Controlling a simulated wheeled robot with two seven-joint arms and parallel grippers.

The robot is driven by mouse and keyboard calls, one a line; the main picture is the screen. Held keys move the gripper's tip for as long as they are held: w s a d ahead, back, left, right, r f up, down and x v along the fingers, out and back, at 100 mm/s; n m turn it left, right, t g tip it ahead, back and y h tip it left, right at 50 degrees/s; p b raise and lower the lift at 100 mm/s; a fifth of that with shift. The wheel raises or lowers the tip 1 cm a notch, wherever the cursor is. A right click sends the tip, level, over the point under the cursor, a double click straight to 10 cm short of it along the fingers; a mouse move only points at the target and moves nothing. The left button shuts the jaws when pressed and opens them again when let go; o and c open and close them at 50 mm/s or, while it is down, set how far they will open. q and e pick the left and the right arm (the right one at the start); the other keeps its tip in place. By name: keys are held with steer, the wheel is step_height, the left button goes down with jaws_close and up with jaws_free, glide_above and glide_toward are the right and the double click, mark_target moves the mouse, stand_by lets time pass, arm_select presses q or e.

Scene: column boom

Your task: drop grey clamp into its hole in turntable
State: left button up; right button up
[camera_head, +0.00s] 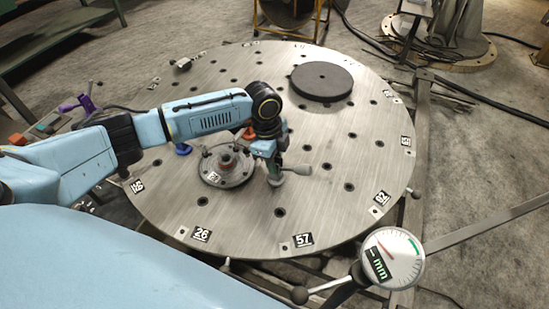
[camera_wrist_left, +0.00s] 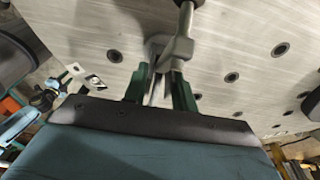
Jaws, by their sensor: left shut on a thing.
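The grey clamp (camera_head: 297,170) is in my left gripper (camera_head: 272,158), low over the front middle of the round metal turntable (camera_head: 335,205). The clamp's arm points right and its lower end hangs down. In the left wrist view the clamp (camera_wrist_left: 180,46) sits between the two green fingers of my left gripper (camera_wrist_left: 158,85), which are shut on it. The turntable (camera_wrist_left: 240,40) fills the background there. Several dark holes dot the turntable, one of them (camera_head: 280,212) just in front of the clamp. I cannot tell if the clamp's tip touches the plate. My right gripper is not in view.
A flanged hub (camera_head: 226,165) stands just left of the clamp. A blue piece (camera_head: 183,149) and an orange piece (camera_head: 249,134) are near it. A black disc (camera_head: 321,80) lies farther back. A dial gauge (camera_head: 392,257) stands at the front right. The turntable's right side is clear.

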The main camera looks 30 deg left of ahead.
mark_target(277, 180)
arm_select(q)
steer(key=shift+f, duration=0.5)
steer(key=shift+f+b, duration=0.5)
steer(key=shift+f, duration=0.1)
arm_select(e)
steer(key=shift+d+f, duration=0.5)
arm_select(q)
steer(key=o, duration=0.7)
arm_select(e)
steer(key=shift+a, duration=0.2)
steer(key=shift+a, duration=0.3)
